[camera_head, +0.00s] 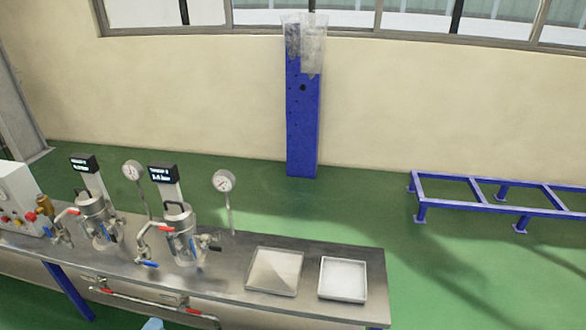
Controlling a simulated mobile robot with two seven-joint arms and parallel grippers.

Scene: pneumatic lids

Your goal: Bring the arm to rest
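Neither of my grippers shows clearly in the head view, and no arm can be made out. A small pale blue piece shows at the bottom edge; I cannot tell what it is. Two steel pressure vessels stand on the metal bench (225,284): the left vessel (95,214) and the right vessel (180,230). Each has a lidded top, red and blue handles, and a dark display on a post behind it. A left gauge (132,170) and a right gauge (223,181) stand on thin stems beside them.
Two shallow square trays, a left tray (250,283) and a whiter right tray (343,297), lie at the bench's right end. A control box (17,194) stands at far left. A blue column (302,120) and a low blue frame (455,204) stand beyond, on open green floor.

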